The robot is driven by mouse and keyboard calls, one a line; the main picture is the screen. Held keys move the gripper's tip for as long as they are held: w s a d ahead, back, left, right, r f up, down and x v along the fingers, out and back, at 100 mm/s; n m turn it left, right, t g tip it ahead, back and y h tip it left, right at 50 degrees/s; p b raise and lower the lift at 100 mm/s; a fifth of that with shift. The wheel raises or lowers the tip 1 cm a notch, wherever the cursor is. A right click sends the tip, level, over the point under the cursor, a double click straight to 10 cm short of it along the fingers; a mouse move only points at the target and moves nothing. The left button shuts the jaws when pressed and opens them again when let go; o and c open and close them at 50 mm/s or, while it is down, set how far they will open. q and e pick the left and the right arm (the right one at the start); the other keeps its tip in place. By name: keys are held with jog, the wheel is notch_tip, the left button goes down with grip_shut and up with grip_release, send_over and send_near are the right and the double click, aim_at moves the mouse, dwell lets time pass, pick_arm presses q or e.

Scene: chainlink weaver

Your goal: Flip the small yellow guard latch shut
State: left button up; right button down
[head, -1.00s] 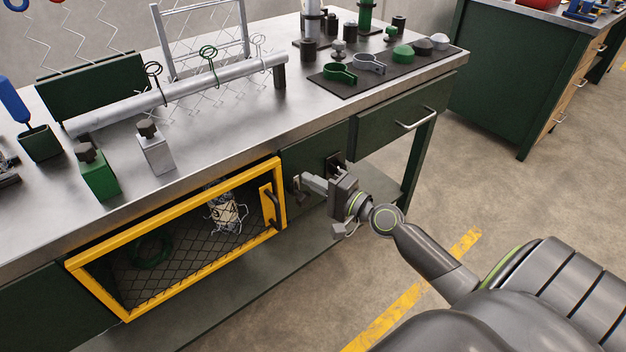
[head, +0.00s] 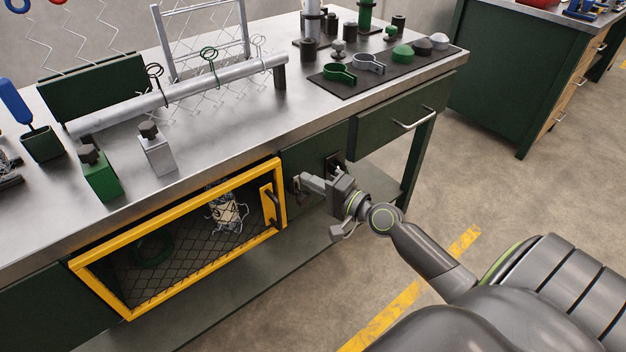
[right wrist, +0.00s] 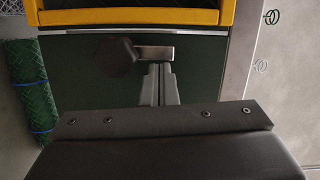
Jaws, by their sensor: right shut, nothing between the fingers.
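The yellow-framed mesh guard (head: 188,222) sits shut-looking in the front of the green bench, with a yellow handle plate (head: 266,206) at its right end. Its yellow edge (right wrist: 140,17) crosses the top of the right wrist view. Just beside it on the green panel is a dark knob (right wrist: 115,57) with a short metal bar (right wrist: 155,53), apparently the latch; I see no yellow on it. My right gripper (head: 305,181) is shut and empty. In the wrist view its fingertips (right wrist: 159,70) are at the bar; whether they touch it I cannot tell. My left gripper is out of view.
A drawer handle (head: 414,120) sticks out to the right. The floor on the right is open.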

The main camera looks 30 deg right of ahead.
aim_at(299, 198)
jog(key=shift+a+r+n, duration=0.1)
jog(key=shift+n, duration=0.2)
jog(key=shift+p, duration=0.35)
jog(key=shift+a+r, duration=0.1)
jog(key=n+p, duration=0.1)
jog(key=a+n+p, duration=0.1)
jog(key=n+g+p, duration=0.1)
jog(key=n, duration=0.1)
jog(key=shift+s+a+r+h, duration=0.1)
jog(key=shift+a+r+h, duration=0.25)
jog(key=shift+h, duration=0.05)
jog(key=shift+a+f+n+h+p, duration=0.15)
jog(key=shift+a+n+h+p, duration=0.4)
jog(key=shift+n+p, duration=0.5)
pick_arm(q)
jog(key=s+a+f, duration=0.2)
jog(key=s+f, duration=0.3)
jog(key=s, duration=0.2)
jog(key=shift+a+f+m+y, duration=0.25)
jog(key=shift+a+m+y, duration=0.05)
pick_arm(e)
jog(key=shift+a+f+n, duration=0.1)
jog(key=shift+a+n, duration=0.1)
jog(key=shift+n, duration=0.05)
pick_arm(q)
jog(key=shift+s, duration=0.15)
pick_arm(e)
jog(key=shift+a, duration=0.1)
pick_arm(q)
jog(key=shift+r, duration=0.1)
